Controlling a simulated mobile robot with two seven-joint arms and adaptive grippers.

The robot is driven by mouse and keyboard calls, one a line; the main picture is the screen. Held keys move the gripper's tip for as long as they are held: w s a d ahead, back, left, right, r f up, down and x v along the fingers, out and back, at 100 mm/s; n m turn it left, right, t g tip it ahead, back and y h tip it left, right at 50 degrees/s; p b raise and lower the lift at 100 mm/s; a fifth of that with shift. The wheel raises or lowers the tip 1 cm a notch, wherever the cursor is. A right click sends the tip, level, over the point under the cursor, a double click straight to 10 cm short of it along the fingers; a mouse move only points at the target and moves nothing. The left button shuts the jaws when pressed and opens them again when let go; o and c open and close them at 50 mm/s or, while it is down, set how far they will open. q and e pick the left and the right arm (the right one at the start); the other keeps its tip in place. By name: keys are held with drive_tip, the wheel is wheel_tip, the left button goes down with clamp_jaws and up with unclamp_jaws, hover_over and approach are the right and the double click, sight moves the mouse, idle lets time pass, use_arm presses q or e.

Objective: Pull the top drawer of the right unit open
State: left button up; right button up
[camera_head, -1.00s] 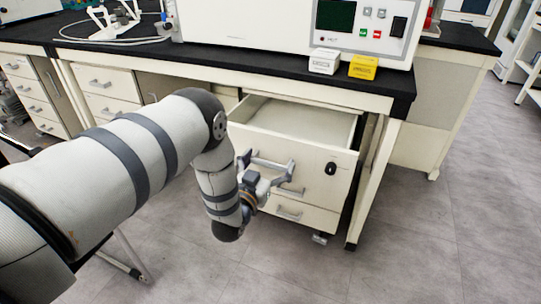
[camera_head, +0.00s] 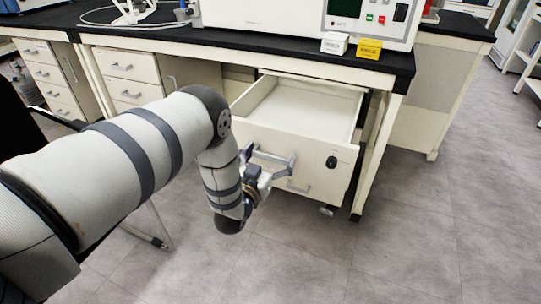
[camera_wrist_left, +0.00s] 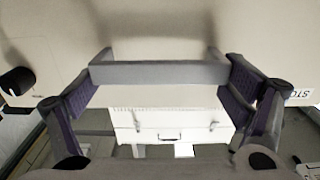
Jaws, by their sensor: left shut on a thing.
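The right unit's top drawer (camera_head: 300,157) stands well out from under the bench, with its empty pale interior visible. Its front has a grey bar handle (camera_head: 272,157) and a black lock. My left gripper (camera_head: 268,168) is shut on this handle, at the front of the drawer. In the left wrist view the handle (camera_wrist_left: 160,73) runs across between the two fingers of my left gripper (camera_wrist_left: 165,90). The arm hides the left part of the drawer front and some of the unit. My right gripper is not in view.
A black-topped bench (camera_head: 300,62) carries a white machine, a white box (camera_head: 334,43) and a yellow box (camera_head: 369,49). Another drawer unit (camera_head: 130,75) stands at left. A bench leg (camera_head: 376,160) is close to the drawer's right.

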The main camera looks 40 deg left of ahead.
use_arm(q)
drive_tip(key=o, duration=1.4)
drive_tip(key=v, duration=1.2)
